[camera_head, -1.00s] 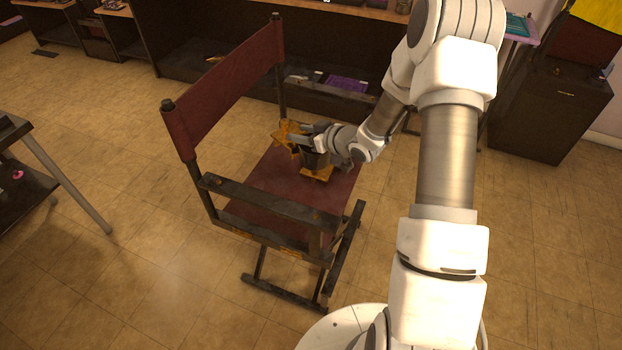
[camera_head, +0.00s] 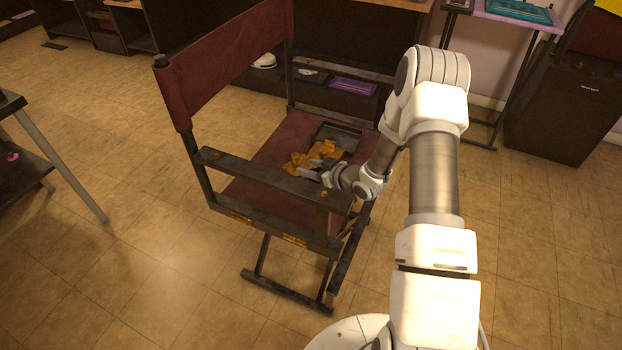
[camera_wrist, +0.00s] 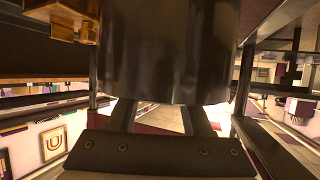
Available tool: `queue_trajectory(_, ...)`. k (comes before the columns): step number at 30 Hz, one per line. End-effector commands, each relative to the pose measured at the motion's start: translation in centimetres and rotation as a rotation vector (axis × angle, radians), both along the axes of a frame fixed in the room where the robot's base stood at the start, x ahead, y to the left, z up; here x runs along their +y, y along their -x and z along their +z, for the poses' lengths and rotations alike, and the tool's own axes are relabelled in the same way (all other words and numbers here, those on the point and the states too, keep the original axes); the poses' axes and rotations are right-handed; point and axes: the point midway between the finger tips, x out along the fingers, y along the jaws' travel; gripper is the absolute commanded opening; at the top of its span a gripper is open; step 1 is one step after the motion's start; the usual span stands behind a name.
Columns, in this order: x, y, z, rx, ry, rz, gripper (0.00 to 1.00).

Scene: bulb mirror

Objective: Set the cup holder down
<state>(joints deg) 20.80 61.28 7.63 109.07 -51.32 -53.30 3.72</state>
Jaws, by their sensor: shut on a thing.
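The cup holder, a dark rounded body with orange-yellow parts (camera_head: 300,161), is at the red seat (camera_head: 272,183) of a folding chair. In the wrist view its dark, smooth body (camera_wrist: 170,55) fills the middle, right in front of my fingers. My gripper (camera_head: 312,168) is shut on it, low over the seat and just behind the near armrest. A dark rimmed shape (camera_head: 338,138) shows behind the orange parts; I cannot tell whether it belongs to the holder. Whether the holder touches the seat is also unclear.
The chair's near armrest (camera_head: 265,185) and far armrest (camera_head: 340,68) flank the seat. Its red backrest (camera_head: 225,55) rises at left. A dark table (camera_head: 30,165) stands at far left and a dark cabinet (camera_head: 565,105) at right. The front floor is open.

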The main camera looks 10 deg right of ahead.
Motion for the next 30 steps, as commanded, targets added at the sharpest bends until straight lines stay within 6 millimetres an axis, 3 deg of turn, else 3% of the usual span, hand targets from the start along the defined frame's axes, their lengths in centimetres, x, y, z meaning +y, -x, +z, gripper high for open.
queue_trajectory(15,0.1,-0.1,-5.1,-0.005,-0.001,0.002,0.00)
queue_trajectory(26,0.0,-0.1,-5.4,-0.007,-0.001,0.001,0.00)
queue_trajectory(27,0.0,0.0,-5.6,-0.001,0.000,0.000,0.53)
queue_trajectory(30,0.0,0.0,-5.5,-0.001,0.000,0.000,0.71)
